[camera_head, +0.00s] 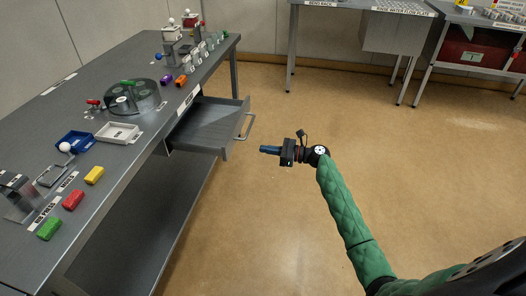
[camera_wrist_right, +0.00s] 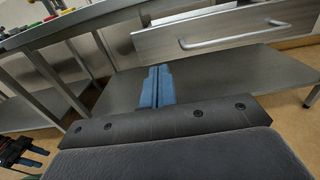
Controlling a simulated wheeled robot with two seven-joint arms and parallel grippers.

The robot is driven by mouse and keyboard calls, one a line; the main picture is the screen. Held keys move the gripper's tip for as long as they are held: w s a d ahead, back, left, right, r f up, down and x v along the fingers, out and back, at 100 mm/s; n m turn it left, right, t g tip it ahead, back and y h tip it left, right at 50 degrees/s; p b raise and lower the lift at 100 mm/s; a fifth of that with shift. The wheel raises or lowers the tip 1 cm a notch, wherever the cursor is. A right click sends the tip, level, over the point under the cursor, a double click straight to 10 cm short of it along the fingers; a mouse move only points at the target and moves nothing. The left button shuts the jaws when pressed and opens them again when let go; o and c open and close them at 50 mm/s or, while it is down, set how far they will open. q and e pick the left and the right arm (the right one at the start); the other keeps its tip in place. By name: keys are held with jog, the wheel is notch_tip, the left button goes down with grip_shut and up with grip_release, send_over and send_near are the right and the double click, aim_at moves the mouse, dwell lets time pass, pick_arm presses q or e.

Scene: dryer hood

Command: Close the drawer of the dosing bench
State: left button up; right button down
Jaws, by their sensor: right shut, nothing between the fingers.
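The dosing bench (camera_head: 133,65) runs along the left in the head view. Its grey drawer (camera_head: 208,122) is pulled out from the right side and looks empty inside. The bar handle (camera_head: 246,127) is on the drawer's front panel. My right gripper (camera_head: 268,150) is shut and empty, to the right of the handle and apart from it, pointing left. In the right wrist view its blue fingers (camera_wrist_right: 157,86) are together, below the drawer front (camera_wrist_right: 212,32) and handle (camera_wrist_right: 236,38). My left gripper (camera_wrist_right: 22,158) shows partly at that view's lower left; its opening is unclear.
On the bench top are a blue tray (camera_head: 75,142), a white tray (camera_head: 117,132), a round carousel (camera_head: 134,97) and several coloured blocks. A lower shelf (camera_head: 150,215) lies under the bench. The floor right of the drawer is clear. Other benches stand at the back.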

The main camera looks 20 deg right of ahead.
aim_at(230, 144)
jog(key=p+x, duration=0.1)
jog(key=x, duration=0.9)
jog(key=shift+w+a, duration=0.15)
jog(key=shift+w+a+f, duration=0.1)
jog(key=shift+w+a, duration=0.15)
jog(key=shift+a, duration=0.15)
pick_arm(q)
jog(key=shift+g, duration=0.4)
notch_tip(230, 144, up, 6)
jog(key=shift+a+f, duration=0.1)
jog(key=shift+f, duration=0.1)
pick_arm(e)
jog(key=shift+a, duration=0.1)
